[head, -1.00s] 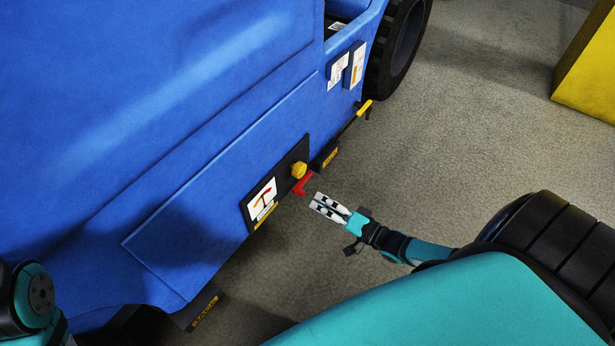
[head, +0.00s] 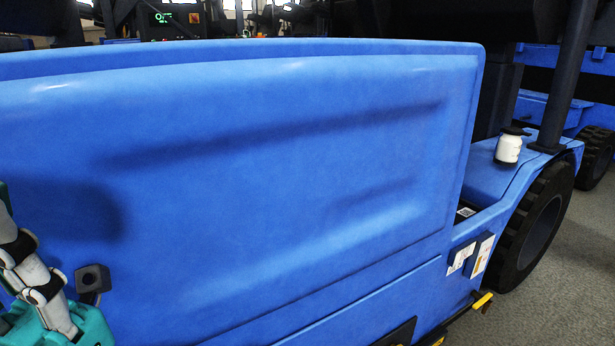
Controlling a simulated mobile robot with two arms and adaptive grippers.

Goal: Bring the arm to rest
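My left gripper (head: 38,280) is at the lower left edge of the head view, partly cut off by the frame. Its light grey jointed finger parts, teal housing and a dark block beside it show in front of the blue machine panel. I cannot tell from this angle whether it is open or shut. I see nothing held in it. My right gripper and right arm are out of view.
The large blue vehicle body (head: 270,170) fills most of the view. A white canister with a black cap (head: 508,148) stands on its rear ledge. A black wheel (head: 535,228) is at the right, with labels and a yellow-tipped handle nearby. Grey floor shows at far right.

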